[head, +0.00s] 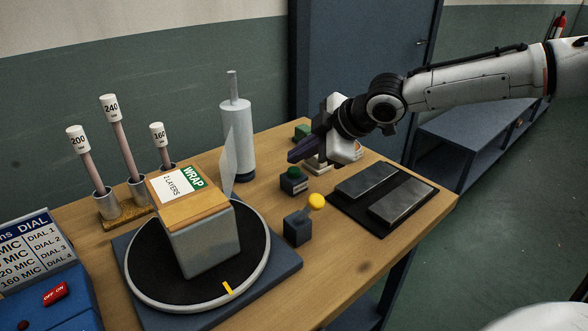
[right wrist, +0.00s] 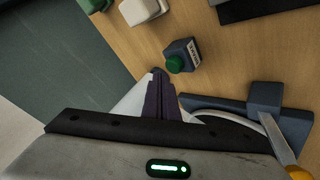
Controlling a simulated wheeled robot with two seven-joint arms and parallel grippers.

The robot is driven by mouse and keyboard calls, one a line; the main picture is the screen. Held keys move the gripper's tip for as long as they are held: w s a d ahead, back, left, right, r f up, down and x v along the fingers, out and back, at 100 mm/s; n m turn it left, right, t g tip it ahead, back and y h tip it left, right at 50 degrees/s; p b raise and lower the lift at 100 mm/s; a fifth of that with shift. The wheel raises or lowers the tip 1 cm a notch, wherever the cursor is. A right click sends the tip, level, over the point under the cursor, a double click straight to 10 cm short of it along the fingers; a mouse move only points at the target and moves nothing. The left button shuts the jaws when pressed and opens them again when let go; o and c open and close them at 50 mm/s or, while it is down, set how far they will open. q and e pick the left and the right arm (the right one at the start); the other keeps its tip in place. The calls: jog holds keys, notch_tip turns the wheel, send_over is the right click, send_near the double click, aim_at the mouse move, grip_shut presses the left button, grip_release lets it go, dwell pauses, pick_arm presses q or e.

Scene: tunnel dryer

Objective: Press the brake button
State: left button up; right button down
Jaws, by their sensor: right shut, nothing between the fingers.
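A small dark box with a green button on top (head: 294,180) stands on the wooden table, right of the turntable; its white front label is too small to read. It also shows in the right wrist view as the box with a green button (right wrist: 178,61). My right gripper (head: 293,157) is shut and empty, its dark fingers close together, above and behind that box in the head view. My left gripper is not in view.
A film roll (head: 236,140) stands behind. A black mat (head: 345,207) with metal plates lies right. Another green object (head: 301,131) is farther back.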

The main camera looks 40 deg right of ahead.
aim_at(299, 173)
dwell(0.6)
jog(key=shift+f, duration=0.45)
jog(key=shift+f+b, duration=0.5)
jog(key=shift+f, duration=0.15)
dwell(0.7)
jog(key=shift+r, duration=0.1)
jog(key=shift+r+p, duration=0.9)
jog(key=shift+p, duration=0.25)
notch_tip(299, 173, up, 5)
jog(key=p, duration=0.5)
dwell(0.4)
